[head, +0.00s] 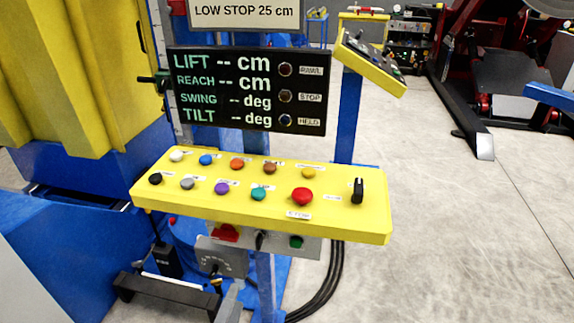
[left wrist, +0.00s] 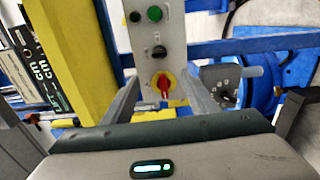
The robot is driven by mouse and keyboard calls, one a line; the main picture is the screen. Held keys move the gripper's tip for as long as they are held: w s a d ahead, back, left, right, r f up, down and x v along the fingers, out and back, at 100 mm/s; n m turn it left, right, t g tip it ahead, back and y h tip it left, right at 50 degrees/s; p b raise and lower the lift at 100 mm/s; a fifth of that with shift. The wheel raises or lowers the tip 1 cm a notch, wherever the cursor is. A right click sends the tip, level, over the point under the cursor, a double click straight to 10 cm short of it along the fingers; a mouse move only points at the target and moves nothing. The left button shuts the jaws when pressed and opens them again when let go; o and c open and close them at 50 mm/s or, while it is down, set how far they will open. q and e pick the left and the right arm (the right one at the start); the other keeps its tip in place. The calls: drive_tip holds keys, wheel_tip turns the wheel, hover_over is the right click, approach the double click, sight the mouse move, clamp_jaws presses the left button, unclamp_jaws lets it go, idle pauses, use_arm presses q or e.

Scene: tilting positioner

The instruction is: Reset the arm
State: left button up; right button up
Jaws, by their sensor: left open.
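The black display (head: 248,90) reads dashes for lift, reach, swing and tilt; its lamps look dark. Below it is the yellow console (head: 345,226) with coloured buttons, a large red button (head: 302,196) and a black selector (head: 357,190). Under the console is a grey switch panel (left wrist: 178,20). It carries a red knob on a yellow disc (left wrist: 162,86), a black knob (left wrist: 159,52) and a green button (left wrist: 154,14). My left gripper (left wrist: 160,80) is open and faces this panel, with the red knob showing between its fingers. Contact cannot be told. My right gripper is out of view.
A dial box (head: 218,262) sits below the switch panel and shows beside my right-hand finger in the left wrist view (left wrist: 228,84). A yellow and blue machine (head: 75,80) fills the left.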

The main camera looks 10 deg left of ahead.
use_arm(q)
drive_tip(key=s+d+f+m+g+h, duration=0.15)
drive_tip(key=f+m, duration=0.25)
drive_tip(key=f, duration=0.4)
drive_tip(key=s+d+f+m+g, duration=0.2)
drive_tip(key=f+m, duration=0.1)
drive_tip(key=f, duration=0.6)
drive_tip(key=s+d+f+m+g, duration=0.15)
drive_tip(key=f+m, duration=0.25)
drive_tip(key=f, duration=0.4)
drive_tip(key=s+f+m+g, duration=0.2)
drive_tip(key=s+f+m, duration=0.2)
drive_tip(key=f, duration=0.5)
drive_tip(key=s+a+f+m+g, duration=0.1)
drive_tip(key=s+f+m+g, duration=0.2)
drive_tip(key=s+f, duration=0.6)
drive_tip(key=shift+m, duration=1.2)
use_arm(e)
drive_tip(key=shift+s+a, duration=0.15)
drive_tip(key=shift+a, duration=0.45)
use_arm(q)
drive_tip(key=shift+s+f, duration=0.1)
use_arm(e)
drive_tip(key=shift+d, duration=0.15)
